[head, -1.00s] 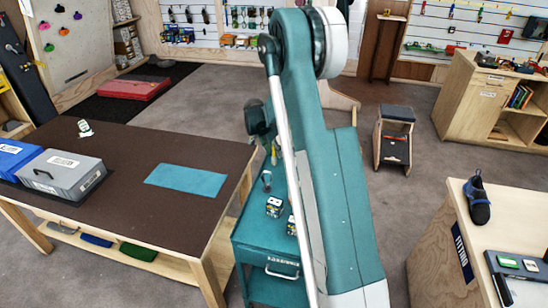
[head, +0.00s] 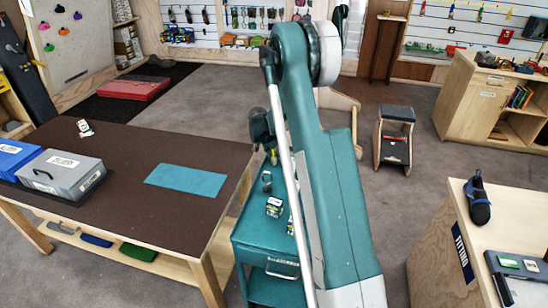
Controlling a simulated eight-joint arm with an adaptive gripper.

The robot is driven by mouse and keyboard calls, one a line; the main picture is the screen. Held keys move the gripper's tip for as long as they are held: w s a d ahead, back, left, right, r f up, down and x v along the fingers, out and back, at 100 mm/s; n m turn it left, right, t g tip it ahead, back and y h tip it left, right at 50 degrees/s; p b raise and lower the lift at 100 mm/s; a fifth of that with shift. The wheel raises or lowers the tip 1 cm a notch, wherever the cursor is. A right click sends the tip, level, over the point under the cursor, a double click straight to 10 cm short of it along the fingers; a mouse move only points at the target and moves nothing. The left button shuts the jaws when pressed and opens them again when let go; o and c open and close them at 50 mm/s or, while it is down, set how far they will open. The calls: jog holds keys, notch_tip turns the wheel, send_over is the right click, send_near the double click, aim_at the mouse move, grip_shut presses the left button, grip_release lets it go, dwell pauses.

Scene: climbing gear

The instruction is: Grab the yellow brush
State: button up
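A small yellow item (head: 274,157), perhaps the yellow brush, shows at the far end of the teal cart (head: 262,252), just left of my arm. It is too small and too covered to be sure. My arm stands in front of the cart and hides its right side. A dark part at the end of my arm, perhaps my gripper (head: 261,125), sticks out left of the arm above the cart's far end. Its fingers cannot be made out, so I cannot tell whether it is open or shut.
Small boxes (head: 274,207) and a dark item (head: 266,181) sit on the cart. A brown-topped table (head: 110,190) with a teal mat (head: 187,180) stands close on the left. A stool (head: 396,115) and a counter with a shoe (head: 478,200) stand right.

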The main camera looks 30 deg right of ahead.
jog(key=shift+c, duration=0.7)
jog(key=c, duration=0.8)
jog(key=shift+c, duration=0.2)
jog(key=shift+r, duration=0.15)
notch_tip(320, 180, up, 10)
